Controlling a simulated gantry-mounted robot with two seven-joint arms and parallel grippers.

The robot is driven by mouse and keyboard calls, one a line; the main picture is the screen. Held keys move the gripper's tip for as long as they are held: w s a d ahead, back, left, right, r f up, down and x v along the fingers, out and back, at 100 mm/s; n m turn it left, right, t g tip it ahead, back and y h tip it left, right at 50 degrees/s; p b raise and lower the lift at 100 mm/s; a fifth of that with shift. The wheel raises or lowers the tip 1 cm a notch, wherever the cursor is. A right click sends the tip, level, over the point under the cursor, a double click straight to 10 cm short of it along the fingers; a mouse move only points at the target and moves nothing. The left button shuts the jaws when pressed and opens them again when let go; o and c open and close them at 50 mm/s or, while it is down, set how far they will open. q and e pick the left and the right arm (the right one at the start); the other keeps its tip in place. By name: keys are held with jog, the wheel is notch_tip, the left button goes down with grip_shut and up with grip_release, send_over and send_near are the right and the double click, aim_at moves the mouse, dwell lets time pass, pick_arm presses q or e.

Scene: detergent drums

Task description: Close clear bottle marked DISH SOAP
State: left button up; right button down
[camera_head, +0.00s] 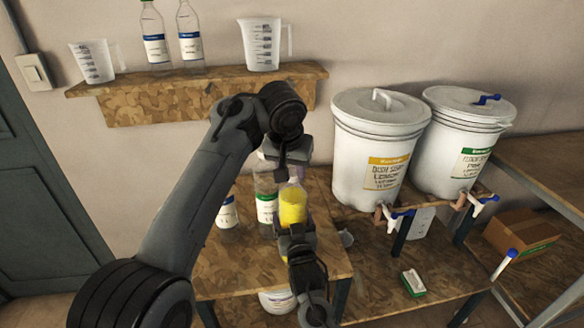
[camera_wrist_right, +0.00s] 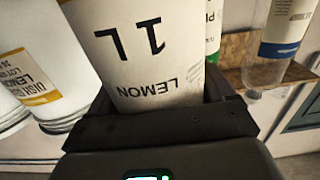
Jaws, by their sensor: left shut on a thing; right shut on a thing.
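A clear bottle holding yellow liquid (camera_head: 292,206) stands upright at the front of the low wooden bench. My right gripper (camera_head: 297,238) is shut around its lower part. In the right wrist view the bottle's white label (camera_wrist_right: 150,45) reads "1 L LEMON" upside down between the fingers; the words DISH SOAP are not visible on it. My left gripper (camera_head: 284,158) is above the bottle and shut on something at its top. That is likely the cap, but the gripper hides it, so I cannot tell how it sits on the neck.
A green-labelled bottle (camera_head: 266,207) and a blue-labelled bottle (camera_head: 227,213) stand close left. Two white drums, yellow-labelled (camera_head: 372,145) and green-labelled (camera_head: 455,140), with taps stand right. A wall shelf (camera_head: 170,102) holds bottles and jugs. A small green-and-white item (camera_head: 412,282) lies on the lower right surface.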

pick_arm(q)
jog(key=m, duration=0.2)
jog(key=m+h, duration=0.1)
jog(key=m, duration=0.1)
jog(key=m+g+h, duration=0.1)
jog(key=m, duration=0.1)
jog(key=shift+w+a, duration=0.15)
jog(key=shift+a, duration=0.1)
jog(key=o, duration=1)
jog(key=shift+r, duration=2.25)
